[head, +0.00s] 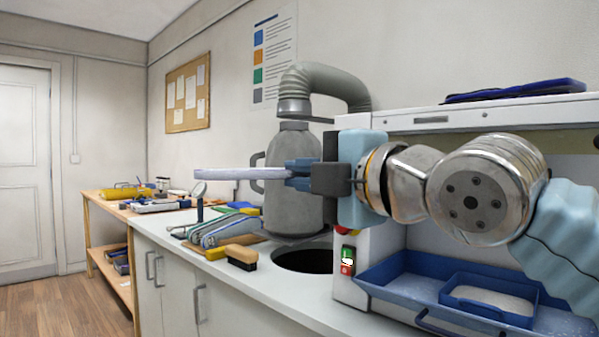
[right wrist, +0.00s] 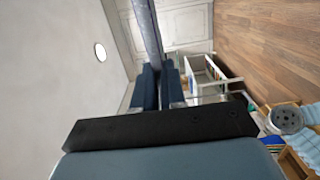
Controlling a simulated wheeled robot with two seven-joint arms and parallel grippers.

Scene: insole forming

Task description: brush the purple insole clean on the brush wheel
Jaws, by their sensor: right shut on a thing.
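My right gripper (head: 298,172) is shut on the purple insole (head: 228,174), which shows edge-on as a thin, pale lavender strip pointing left. The insole is held level in the air in front of the grey canister. In the right wrist view the insole (right wrist: 147,32) runs up from between the blue fingers (right wrist: 152,85) as a narrow grey-blue band. Its broad faces are not seen, so I cannot tell how clean they are. I cannot make out the brush wheel in either view. My left gripper is out of view.
A grey canister (head: 290,205) with a thick hose (head: 318,82) stands behind a round dark opening (head: 302,261). A white machine housing with a green-red switch (head: 348,258) is at its right. A blue tray (head: 395,282) lies front right. A wooden brush (head: 241,256) and tools lie left.

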